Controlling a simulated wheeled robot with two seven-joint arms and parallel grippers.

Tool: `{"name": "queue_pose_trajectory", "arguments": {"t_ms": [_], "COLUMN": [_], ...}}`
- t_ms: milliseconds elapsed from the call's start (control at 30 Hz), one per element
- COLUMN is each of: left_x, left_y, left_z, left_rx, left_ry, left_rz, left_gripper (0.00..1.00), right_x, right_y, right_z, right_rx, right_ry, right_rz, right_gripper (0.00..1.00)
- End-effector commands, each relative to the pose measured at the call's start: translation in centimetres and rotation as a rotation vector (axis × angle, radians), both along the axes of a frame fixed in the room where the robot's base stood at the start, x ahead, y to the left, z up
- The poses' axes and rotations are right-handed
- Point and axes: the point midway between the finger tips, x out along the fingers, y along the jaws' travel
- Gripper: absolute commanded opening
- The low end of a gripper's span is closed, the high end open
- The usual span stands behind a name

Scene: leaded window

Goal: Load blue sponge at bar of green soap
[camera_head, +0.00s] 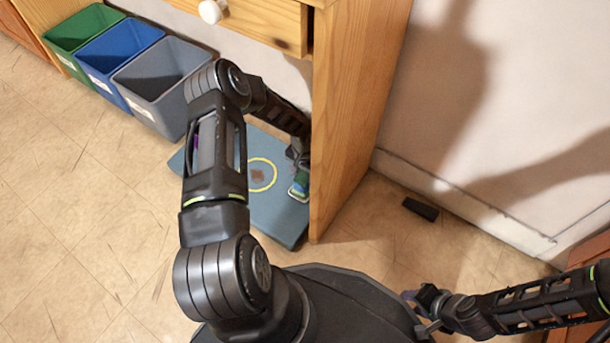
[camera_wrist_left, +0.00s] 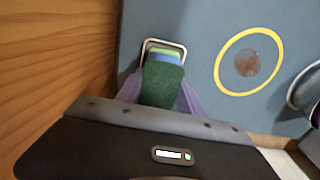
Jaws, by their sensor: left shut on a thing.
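My left gripper (camera_wrist_left: 160,95) is shut on the blue sponge (camera_wrist_left: 163,86), whose dark green face fills the gap between the purple fingers in the left wrist view. A light green bar of soap (camera_wrist_left: 166,51) shows just beyond the sponge, inside a thin metal-rimmed holder. A blue strip shows between the soap and the dark green face; whether sponge and soap touch cannot be told. In the head view my left gripper (camera_head: 298,162) is low by the desk side, above the mat, mostly hidden. My right gripper (camera_head: 428,302) is at the lower right, away from these; its jaw opening is unclear.
The blue-grey mat (camera_head: 283,219) bears a yellow ring (camera_head: 263,188) around a brown stain (camera_wrist_left: 247,63). The wooden desk side (camera_head: 345,110) stands close beside my left gripper. Green (camera_head: 75,30), blue and grey bins stand at upper left. A black block (camera_head: 420,209) lies near the wall.

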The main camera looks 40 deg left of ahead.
Motion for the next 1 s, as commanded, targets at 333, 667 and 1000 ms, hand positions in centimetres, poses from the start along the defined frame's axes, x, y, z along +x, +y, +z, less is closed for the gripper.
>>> {"name": "queue_pose_trajectory", "arguments": {"t_ms": [333, 667, 1000], "left_x": [0.00, 0.00, -0.01], "left_y": [0.02, 0.02, 0.02], "left_z": [0.03, -0.15, -0.58], "left_rx": [0.000, 0.000, 0.000], "left_ry": [0.000, 0.000, 0.000], "left_rz": [0.000, 0.000, 0.001], "left_gripper": [0.12, 0.12, 0.12], "right_x": [-0.02, -0.03, -0.03], "right_y": [0.00, 0.00, 0.01], "right_z": [0.01, -0.15, -0.53], "right_rx": [0.000, 0.000, 0.000], "right_ry": [0.000, 0.000, 0.000], "right_rz": [0.000, 0.000, 0.000], "right_gripper": [0.36, 0.36, 0.36]}}
